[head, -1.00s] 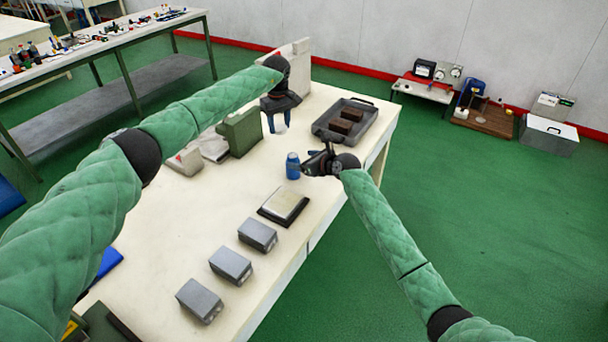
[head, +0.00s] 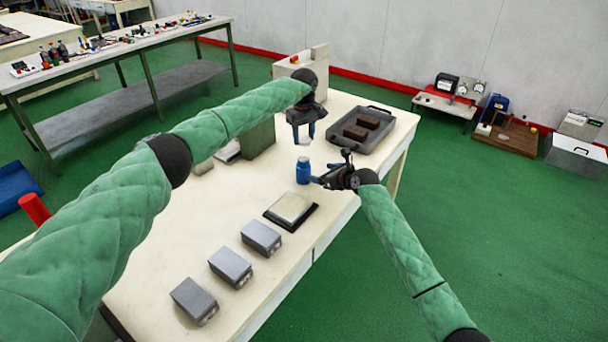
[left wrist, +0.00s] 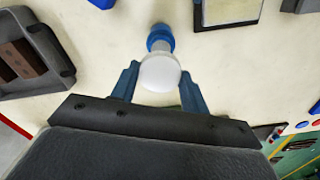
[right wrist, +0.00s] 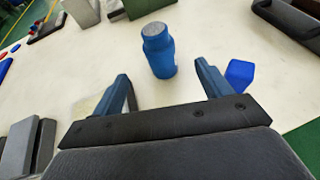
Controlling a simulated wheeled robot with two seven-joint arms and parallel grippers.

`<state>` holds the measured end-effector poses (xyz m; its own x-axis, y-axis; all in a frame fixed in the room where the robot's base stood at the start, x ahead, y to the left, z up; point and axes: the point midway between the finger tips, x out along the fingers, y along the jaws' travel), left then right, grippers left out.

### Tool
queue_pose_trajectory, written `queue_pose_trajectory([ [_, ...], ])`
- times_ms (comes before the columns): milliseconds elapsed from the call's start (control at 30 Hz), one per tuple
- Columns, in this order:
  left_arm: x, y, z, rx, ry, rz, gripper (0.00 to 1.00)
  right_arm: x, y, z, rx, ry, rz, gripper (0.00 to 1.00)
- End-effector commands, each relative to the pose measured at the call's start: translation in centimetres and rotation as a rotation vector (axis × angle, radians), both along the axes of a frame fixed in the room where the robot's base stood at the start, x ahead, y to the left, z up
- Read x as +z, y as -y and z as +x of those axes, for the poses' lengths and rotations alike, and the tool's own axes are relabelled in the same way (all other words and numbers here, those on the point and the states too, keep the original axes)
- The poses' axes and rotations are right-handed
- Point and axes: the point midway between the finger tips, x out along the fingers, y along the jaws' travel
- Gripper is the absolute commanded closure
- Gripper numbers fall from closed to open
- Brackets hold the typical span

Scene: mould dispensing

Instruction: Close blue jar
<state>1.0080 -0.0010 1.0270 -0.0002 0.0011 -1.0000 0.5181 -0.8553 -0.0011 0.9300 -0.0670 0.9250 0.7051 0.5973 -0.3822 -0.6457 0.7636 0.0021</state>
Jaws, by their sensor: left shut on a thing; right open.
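The blue jar (head: 303,173) stands upright on the cream table, with a pale grey top showing in the right wrist view (right wrist: 158,55). My left gripper (head: 303,133) points down beyond the jar in the head view. It is shut on a round white piece, which looks like a lid (left wrist: 160,73). In the left wrist view the blue jar (left wrist: 160,40) shows just past the white piece, partly covered by it; I cannot tell the height gap. My right gripper (head: 322,178) is open and empty beside the jar, with the jar ahead of its fingers in the right wrist view.
A grey tray (head: 340,140) with two brown blocks lies behind, to the right. A dark-framed plate (head: 291,209) and grey boxes (head: 230,267) line the front. A green block (head: 258,140) stands behind my left arm. A small blue block (right wrist: 239,74) lies right of the jar.

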Motion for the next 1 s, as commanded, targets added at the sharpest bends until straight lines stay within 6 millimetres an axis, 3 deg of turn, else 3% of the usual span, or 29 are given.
queue_pose_trajectory([
  [600, 0.0, 0.0, 0.0, 0.0, 0.0, 0.0, 0.76, -3.4, -5.5, 6.5, 0.0, 0.0, -0.001, 0.23],
  [1000, 0.0, 0.0, 0.0, 0.0, 0.0, 0.0, 0.76, -4.3, -6.6, 7.8, 0.0, 0.001, -0.001, 0.23],
])
